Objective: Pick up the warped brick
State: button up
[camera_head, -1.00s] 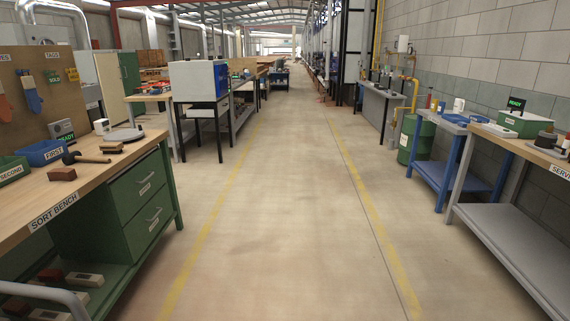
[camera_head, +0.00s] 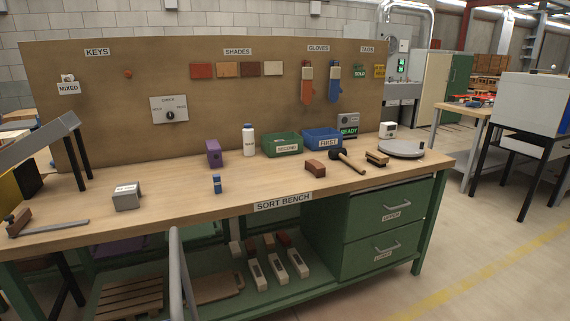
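A small reddish-brown brick (camera_head: 315,168) lies on the sort bench (camera_head: 240,203), right of the middle, in front of the blue FIRST bin (camera_head: 322,139). Another brown brick-like block (camera_head: 19,222) is at the bench's left end, beside a grey flat bar (camera_head: 57,228). Several reddish and brown pieces with pale blocks (camera_head: 280,264) are on the lower shelf. I cannot tell from this distance which brick is warped. My gripper is not in view.
On the bench are a green SECOND bin (camera_head: 281,145), a mallet (camera_head: 347,161), a brush (camera_head: 377,159), a round grey plate (camera_head: 401,149), a purple block (camera_head: 213,153), a white bottle (camera_head: 248,140) and a grey block (camera_head: 126,197). Open floor (camera_head: 480,270) lies right.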

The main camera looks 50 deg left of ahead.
aim_at(318, 169)
jog(key=i+j+u, duration=0.15)
jog(key=u, duration=0.3)
jog(key=i+u, duration=0.65)
jog(key=u, duration=0.2)
jog(key=i+l+u, duration=0.2)
jog(key=u, duration=0.2)
jog(key=i+j+u, duration=0.1)
jog(key=i, duration=0.35)
jog(key=i+j+u, duration=0.1)
jog(key=i, duration=0.35)
jog(key=z, duration=0.15)
